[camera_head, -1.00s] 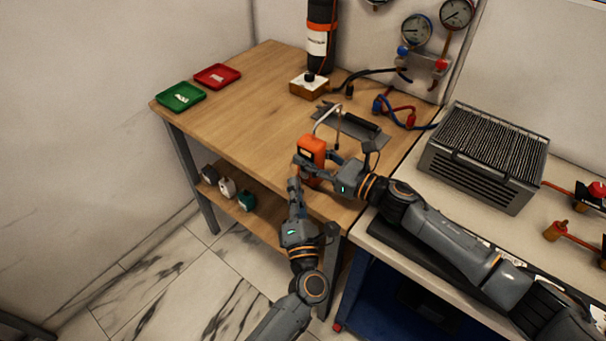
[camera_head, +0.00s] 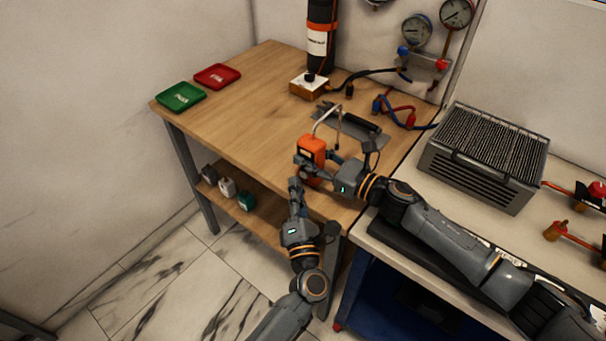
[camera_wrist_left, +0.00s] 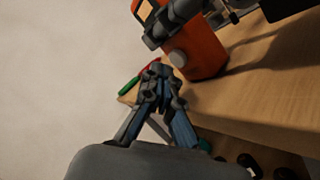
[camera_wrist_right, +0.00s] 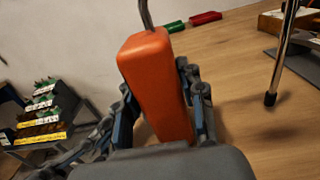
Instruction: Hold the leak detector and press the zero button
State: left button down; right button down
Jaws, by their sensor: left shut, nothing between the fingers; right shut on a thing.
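The leak detector is an orange box (camera_head: 312,147) with a bent metal probe on top, above the front of the wooden table. My right gripper (camera_head: 308,168) is shut around its body; the right wrist view shows the orange body (camera_wrist_right: 156,85) between the two fingers. In the left wrist view a round grey button (camera_wrist_left: 178,58) shows on the detector's face, partly beside a right finger. My left gripper (camera_head: 294,183) is shut and empty, just below the detector. Its closed tips (camera_wrist_left: 160,72) are close to the button; I cannot tell whether they touch.
A green tray (camera_head: 181,97) and a red tray (camera_head: 217,76) lie at the table's far left. A box with a knob (camera_head: 309,85) stands by the dark cylinder (camera_head: 321,35). A ribbed metal unit (camera_head: 487,155) is to the right. The table's middle (camera_head: 250,110) is clear.

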pick_arm(q)
jog(key=shift+w+d, duration=0.2)
jog(key=shift+w, duration=0.05)
jog(key=shift+w+d, duration=0.25)
jog(key=shift+w, duration=0.15)
dwell(0.8)
jog(key=shift+s, duration=0.1)
jog(key=shift+s+a, duration=0.5)
jog(key=shift+s, duration=0.15)
jog(key=s+a, duration=0.1)
jog(key=s, duration=0.1)
jog(key=s+a, duration=0.2)
jog(key=shift+s, duration=0.1)
dwell(0.4)
jog(key=shift+d, duration=0.1)
